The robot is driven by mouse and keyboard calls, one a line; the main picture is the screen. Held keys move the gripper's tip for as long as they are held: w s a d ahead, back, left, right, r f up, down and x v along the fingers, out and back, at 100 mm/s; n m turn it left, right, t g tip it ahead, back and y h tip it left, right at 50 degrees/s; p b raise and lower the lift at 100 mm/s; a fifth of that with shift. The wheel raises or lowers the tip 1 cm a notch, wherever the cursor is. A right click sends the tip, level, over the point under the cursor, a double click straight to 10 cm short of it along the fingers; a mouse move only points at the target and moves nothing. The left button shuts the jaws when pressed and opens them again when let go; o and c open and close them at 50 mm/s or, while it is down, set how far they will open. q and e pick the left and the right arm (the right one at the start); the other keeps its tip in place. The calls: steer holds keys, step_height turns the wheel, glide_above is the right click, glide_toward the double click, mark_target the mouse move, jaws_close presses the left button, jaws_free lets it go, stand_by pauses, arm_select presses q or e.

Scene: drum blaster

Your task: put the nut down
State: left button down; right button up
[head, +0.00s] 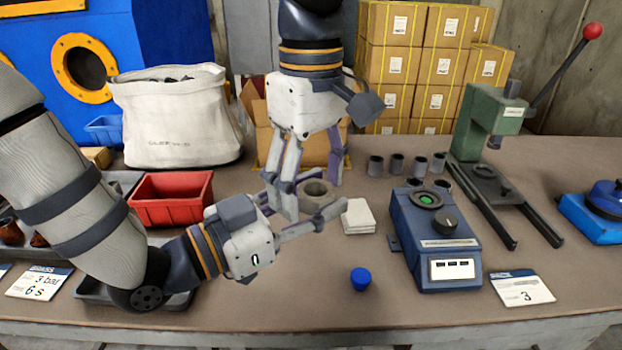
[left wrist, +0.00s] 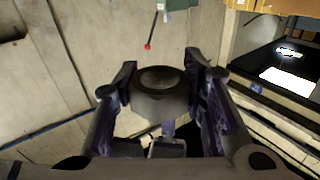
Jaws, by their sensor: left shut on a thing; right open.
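The nut (head: 317,190) is a grey ring with a round hole, near the middle of the table in the head view. My left gripper (head: 308,195) reaches in from the left and is shut on it. In the left wrist view the nut (left wrist: 160,92) is a dark, faceted piece between the two fingertips of my left gripper (left wrist: 158,85). My right gripper (head: 312,199) points down from the top, open, its fingers spread around the same spot. The fingers partly hide the nut, and I cannot tell its height above the table.
A stack of white pads (head: 357,216) lies just right of the grippers. A blue cap (head: 361,279) stands in front. A blue tester (head: 432,240), a green press (head: 490,140) and several grey cylinders (head: 396,164) are to the right. A red bin (head: 171,199) is left. The front middle is mostly clear.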

steer(key=shift+c, duration=0.2)
steer(key=c, duration=1.3)
arm_select(q)
steer(key=c, duration=0.9)
jaws_free()
steer(key=shift+c, duration=0.2)
arm_select(e)
steer(key=shift+a, duration=0.1)
steer(key=shift+c, duration=0.3)
arm_select(q)
steer(key=shift+a, duration=0.1)
